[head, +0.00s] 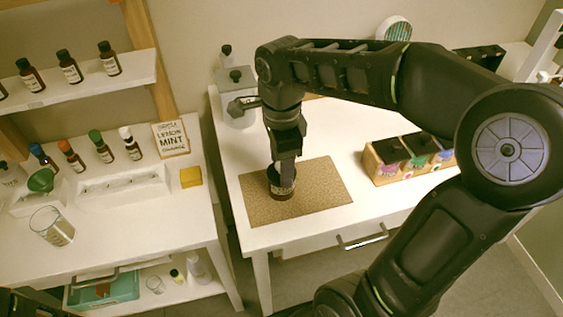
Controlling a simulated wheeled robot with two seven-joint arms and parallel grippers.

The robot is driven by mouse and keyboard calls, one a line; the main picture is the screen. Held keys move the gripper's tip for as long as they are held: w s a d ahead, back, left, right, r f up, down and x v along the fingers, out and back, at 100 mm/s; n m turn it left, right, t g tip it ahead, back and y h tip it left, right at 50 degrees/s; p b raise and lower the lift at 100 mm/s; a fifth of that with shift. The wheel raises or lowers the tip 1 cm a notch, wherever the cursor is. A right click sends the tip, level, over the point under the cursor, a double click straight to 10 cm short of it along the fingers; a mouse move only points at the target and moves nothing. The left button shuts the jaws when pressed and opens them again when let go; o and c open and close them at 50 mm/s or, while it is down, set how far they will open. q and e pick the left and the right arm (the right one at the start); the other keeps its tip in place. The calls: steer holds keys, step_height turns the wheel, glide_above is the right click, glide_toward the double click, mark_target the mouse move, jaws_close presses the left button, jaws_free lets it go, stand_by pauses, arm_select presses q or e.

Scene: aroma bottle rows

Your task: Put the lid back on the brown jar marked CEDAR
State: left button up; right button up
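A brown jar (281,191) with a pale label stands on a cork mat (322,187) on the white table at the right. The label is too small to read. My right gripper (283,168) points down over the jar's top, at or touching it. Its fingers are seen edge-on, so I cannot tell whether they are open or shut. The jar's mouth is hidden behind the gripper, and I cannot make out the lid apart from the dark fingers. My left gripper is not in view.
A wooden box (391,169) with dark-topped compartments stands right of the mat. A pale container (236,88) stands at the back left of this table.

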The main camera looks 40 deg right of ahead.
steer(key=o, duration=1.4)
steer(key=shift+o, duration=0.5)
steer(key=shift+o, duration=1.4)
steer(key=shift+r, duration=0.15)
steer(key=shift+r+p, duration=2.7)
steer(key=shift+r, duration=0.7)
